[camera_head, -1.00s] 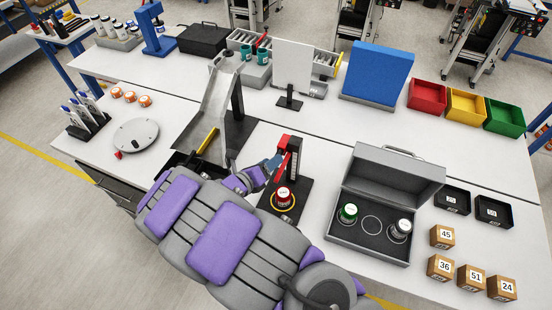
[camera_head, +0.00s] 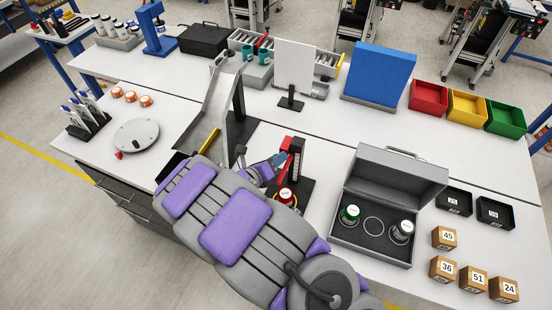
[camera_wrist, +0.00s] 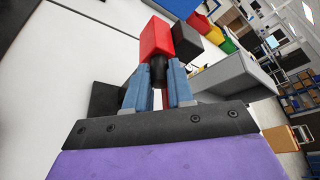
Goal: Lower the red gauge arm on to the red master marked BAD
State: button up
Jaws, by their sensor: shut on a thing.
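The red gauge arm (camera_head: 286,162) is on a dark stand with a red top (camera_head: 291,143), in the middle of the near bench. The red master (camera_head: 286,195) stands upright below it with a pale top; my arm partly covers its base, and its marking is too small to read. My gripper (camera_head: 276,161) is at the gauge from the left. In the wrist view, my gripper's blue fingers (camera_wrist: 158,82) are shut around a dark stem under the red block of the gauge arm (camera_wrist: 155,40). I cannot tell the gap between gauge arm and master.
An open grey case (camera_head: 345,232) holding a green-topped and a white-topped master stands to the right. Numbered wooden blocks (camera_head: 443,268) and black trays (camera_head: 455,201) lie beyond it. A sloping metal chute (camera_head: 215,105) stands behind left.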

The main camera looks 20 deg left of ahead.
jog(key=shift+r, duration=0.1)
grip_shut()
notch_tip(320, 180, down, 11)
jog(key=shift+d+f, duration=0.1)
jog(key=shift+f, duration=0.05)
jog(key=shift+s+d+f, duration=0.15)
jog(key=shift+s+f, duration=0.05)
jog(key=shift+f, duration=0.15)
dwell(0.3)
jog(key=shift+o, duration=1.7)
grip_release()
jog(key=shift+f, duration=0.1)
jog(key=o, duration=0.3)
jog(key=shift+w, duration=0.15)
jog(key=shift+o, duration=0.3)
jog(key=shift+a, duration=0.2)
